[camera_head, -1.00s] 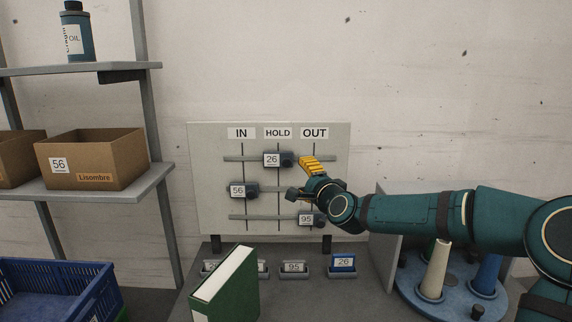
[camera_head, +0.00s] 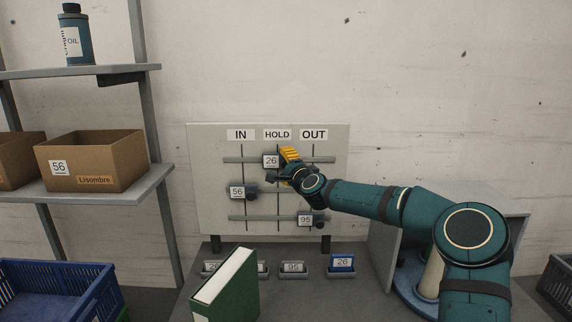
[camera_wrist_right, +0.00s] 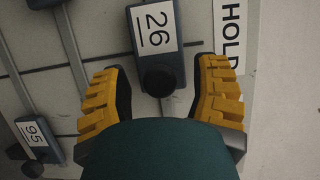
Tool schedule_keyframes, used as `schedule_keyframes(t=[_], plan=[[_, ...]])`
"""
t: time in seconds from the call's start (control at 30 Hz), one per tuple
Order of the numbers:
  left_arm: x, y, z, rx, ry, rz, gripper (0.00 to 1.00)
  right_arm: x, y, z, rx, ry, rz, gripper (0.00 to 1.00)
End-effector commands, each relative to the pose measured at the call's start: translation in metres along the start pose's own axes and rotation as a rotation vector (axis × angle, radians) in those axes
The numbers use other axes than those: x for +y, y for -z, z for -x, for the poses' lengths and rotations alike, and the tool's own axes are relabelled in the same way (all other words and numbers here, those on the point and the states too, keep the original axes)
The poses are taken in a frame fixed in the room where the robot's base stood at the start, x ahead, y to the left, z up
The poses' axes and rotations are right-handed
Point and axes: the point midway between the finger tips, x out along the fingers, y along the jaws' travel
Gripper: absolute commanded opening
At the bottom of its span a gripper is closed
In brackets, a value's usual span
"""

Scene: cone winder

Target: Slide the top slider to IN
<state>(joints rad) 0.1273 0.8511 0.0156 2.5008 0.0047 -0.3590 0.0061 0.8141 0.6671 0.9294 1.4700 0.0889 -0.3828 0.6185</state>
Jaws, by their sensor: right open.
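The top slider (camera_head: 271,160) is a dark block labelled 26 on the top rail of the board (camera_head: 215,215), under the HOLD label. It also shows in the right wrist view (camera_wrist_right: 153,40), with its round dark knob between my open fingers. My right gripper (camera_head: 285,163) is open at the slider's right side; in the right wrist view its yellow fingers (camera_wrist_right: 163,88) stand on either side of the knob, apart from it. The IN label (camera_head: 241,135) is at the board's upper left. My left gripper is not in view.
The middle slider 56 (camera_head: 238,192) is under IN and the bottom slider 95 (camera_head: 306,219) under OUT. A green binder (camera_head: 226,288) stands in front of the board. A shelf with a cardboard box (camera_head: 90,160) is at left. The top rail left of slider 26 is clear.

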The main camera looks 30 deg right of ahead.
Motion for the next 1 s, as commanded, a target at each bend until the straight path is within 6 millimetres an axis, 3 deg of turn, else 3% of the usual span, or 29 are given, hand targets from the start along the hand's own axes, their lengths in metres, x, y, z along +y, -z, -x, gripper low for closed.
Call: schedule_keyframes(t=[0.27,0.43,0.47,0.73,1.0], plan=[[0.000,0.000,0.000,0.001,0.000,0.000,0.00,0.000,0.000,-0.001,-0.001,0.000,0.000,0.61],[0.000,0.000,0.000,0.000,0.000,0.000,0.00,0.000,0.000,-0.001,0.000,0.000,0.000,0.07],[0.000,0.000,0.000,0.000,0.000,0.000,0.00,0.000,0.000,-0.001,0.000,0.000,0.000,0.00],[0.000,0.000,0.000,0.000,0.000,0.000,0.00,0.000,-0.010,-0.005,-0.003,0.000,-0.001,0.00],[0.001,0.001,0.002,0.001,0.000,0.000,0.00,-0.001,-0.058,-0.025,-0.004,0.001,-0.002,0.00]])
